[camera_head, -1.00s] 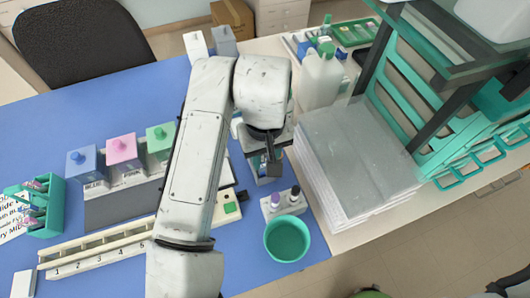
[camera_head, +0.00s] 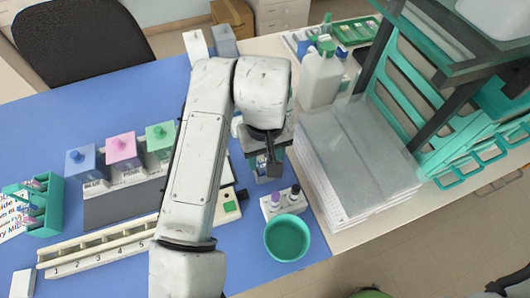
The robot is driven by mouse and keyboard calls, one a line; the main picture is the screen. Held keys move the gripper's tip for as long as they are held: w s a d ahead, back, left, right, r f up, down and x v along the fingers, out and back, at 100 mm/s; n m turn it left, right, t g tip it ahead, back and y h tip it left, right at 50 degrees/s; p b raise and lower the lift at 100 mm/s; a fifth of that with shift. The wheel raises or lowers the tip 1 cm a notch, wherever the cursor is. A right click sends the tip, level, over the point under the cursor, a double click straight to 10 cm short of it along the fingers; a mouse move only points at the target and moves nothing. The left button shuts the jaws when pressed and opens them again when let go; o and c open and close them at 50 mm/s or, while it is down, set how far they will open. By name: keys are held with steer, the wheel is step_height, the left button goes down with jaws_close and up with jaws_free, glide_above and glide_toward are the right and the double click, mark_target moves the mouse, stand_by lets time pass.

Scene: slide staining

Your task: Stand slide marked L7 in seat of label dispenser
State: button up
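My gripper (camera_head: 270,154) is at the end of my arm, right of the picture's middle. It points down over a small grey-and-teal device on the blue mat, which may be the label dispenser (camera_head: 262,177). My arm and gripper cover much of that device, so its seat cannot be made out. A teal rack (camera_head: 45,222) at the far left holds several small slides with pinkish ends. No L7 mark is readable anywhere. Whether my fingers are open or shut on a slide is too small and dark to tell.
Blue, pink and green staining jars (camera_head: 121,147) stand left of my arm. A numbered cream rail (camera_head: 95,248) lies in front of them. A teal cup (camera_head: 287,238), small bottles (camera_head: 275,201) and a stack of white sheets (camera_head: 357,160) crowd the right side.

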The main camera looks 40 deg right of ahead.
steer(key=shift+o, duration=0.8)
step_height(320, 180, up, 11)
steer(key=shift+f, duration=0.1)
stand_by(1.8)
